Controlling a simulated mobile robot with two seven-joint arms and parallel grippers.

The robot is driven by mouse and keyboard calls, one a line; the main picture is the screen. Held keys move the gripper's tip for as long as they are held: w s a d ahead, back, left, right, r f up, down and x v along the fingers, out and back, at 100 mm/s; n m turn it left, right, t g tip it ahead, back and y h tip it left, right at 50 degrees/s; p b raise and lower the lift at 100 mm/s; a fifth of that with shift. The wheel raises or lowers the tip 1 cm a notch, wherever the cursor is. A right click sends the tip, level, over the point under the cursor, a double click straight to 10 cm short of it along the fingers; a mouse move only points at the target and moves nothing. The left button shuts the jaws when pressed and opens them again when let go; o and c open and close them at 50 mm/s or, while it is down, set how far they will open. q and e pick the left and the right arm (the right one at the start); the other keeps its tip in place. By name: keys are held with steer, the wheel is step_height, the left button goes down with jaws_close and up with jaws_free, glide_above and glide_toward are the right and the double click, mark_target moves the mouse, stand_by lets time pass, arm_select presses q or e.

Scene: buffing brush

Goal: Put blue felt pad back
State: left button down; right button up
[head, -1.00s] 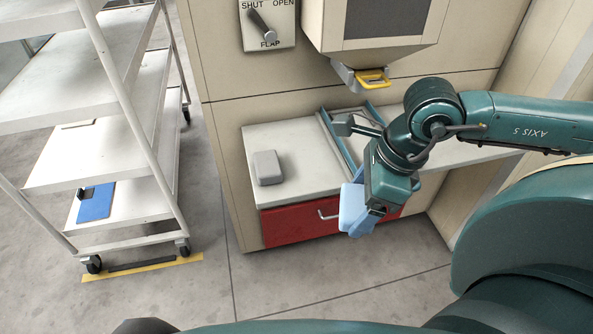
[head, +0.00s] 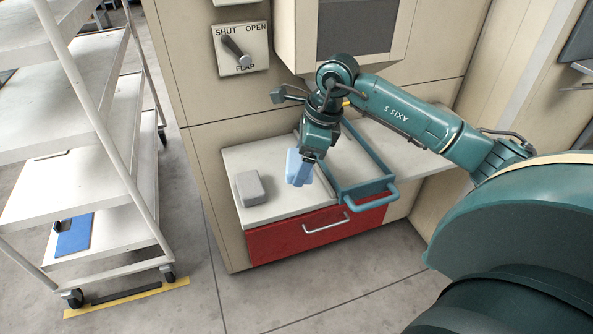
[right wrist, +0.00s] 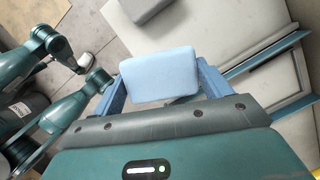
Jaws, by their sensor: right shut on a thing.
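The light blue felt pad (head: 299,168) is in my right gripper (head: 306,155), which is shut on it. In the head view the pad hangs over the white counter top, between the grey block and the blue-framed slide. In the right wrist view the pad (right wrist: 160,75) lies between the two blue fingers of the right gripper (right wrist: 163,82). I cannot tell whether the pad touches the counter. My left gripper does not show in the head view.
A grey block (head: 250,188) lies on the counter (head: 262,160) over a red drawer (head: 285,238). A blue-framed slide with a handle (head: 372,195) lies to the right. A flap lever (head: 237,52) is on the wall panel. A white shelf cart (head: 105,232) stands at left, holding a blue flat item (head: 75,235).

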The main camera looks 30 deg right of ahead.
mark_target(296, 150)
steer(key=w, duration=0.3)
steer(key=shift+d+f, duration=0.2)
steer(key=shift+d, duration=0.1)
steer(key=shift+s+f, duration=0.1)
steer(key=shift+f, duration=1.65)
step_height(296, 150, down, 3)
steer(key=shift+f+b, duration=0.1)
steer(key=shift+b, duration=0.4)
steer(key=shift+w+d, duration=0.1)
steer(key=shift+w, duration=0.1)
steer(key=shift+f, duration=0.15)
steer(key=o, duration=0.9)
